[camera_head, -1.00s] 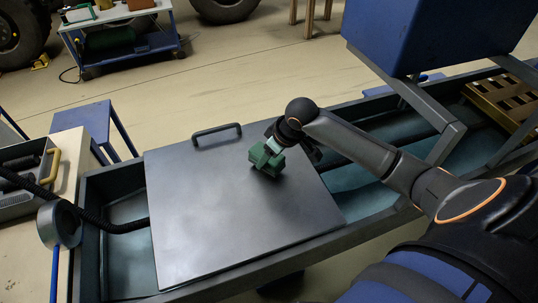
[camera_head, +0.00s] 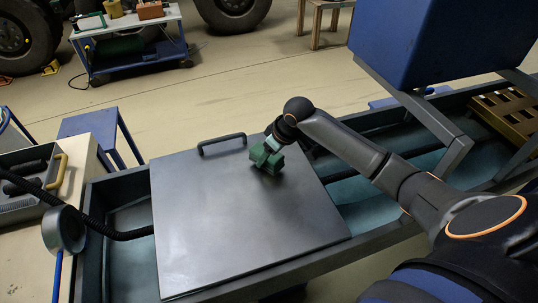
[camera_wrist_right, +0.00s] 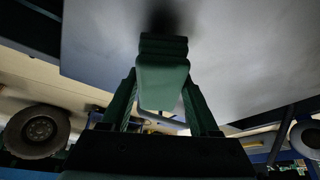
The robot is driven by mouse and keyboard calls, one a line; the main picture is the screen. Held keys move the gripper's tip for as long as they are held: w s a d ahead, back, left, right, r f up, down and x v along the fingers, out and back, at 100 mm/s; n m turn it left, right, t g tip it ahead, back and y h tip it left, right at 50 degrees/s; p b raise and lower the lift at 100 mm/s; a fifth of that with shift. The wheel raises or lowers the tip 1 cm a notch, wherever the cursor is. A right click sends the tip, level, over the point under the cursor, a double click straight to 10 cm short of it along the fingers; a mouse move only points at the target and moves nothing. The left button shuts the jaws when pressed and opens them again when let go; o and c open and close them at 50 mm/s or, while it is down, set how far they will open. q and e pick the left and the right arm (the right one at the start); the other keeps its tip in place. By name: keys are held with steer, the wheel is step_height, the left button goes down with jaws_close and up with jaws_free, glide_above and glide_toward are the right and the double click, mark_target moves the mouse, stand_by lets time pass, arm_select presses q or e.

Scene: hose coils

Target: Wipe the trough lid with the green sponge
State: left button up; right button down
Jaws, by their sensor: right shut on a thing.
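The trough lid (camera_head: 230,220) is a flat grey metal plate with a black handle (camera_head: 222,144) at its far edge. It lies across the trough. My right gripper (camera_head: 268,152) is at the lid's far right part, shut on the green sponge (camera_head: 264,160). In the right wrist view the sponge (camera_wrist_right: 162,80) sits between the two green fingers, with its end close to the grey lid surface (camera_wrist_right: 240,50). A dark shadow lies at its end. I cannot tell if it touches. My left gripper is not in view.
A blue box (camera_head: 425,40) on a grey frame stands over the trough's right part. A black hose (camera_head: 110,228) enters the trough at the left, near a round grey cup (camera_head: 64,230). A grey bin (camera_head: 28,185) stands far left. The lid's left and near parts are clear.

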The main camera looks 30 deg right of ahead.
mark_target(275, 171)
steer(key=shift+f, duration=0.95)
stand_by(1.1)
steer(key=shift+s+a, duration=0.25)
steer(key=shift+s, duration=0.85)
steer(key=shift+s+a, duration=0.25)
steer(key=shift+s, duration=0.85)
steer(key=shift+s+a+f, duration=0.1)
steer(key=shift+s+a, duration=0.15)
steer(key=shift+s, duration=0.85)
steer(key=shift+s+a, duration=0.25)
steer(key=shift+s, duration=0.85)
steer(key=shift+w, duration=0.1)
steer(key=shift+w+d, duration=0.25)
steer(key=shift+w, duration=0.8)
steer(key=shift+w+d, duration=0.25)
steer(key=shift+w, duration=0.8)
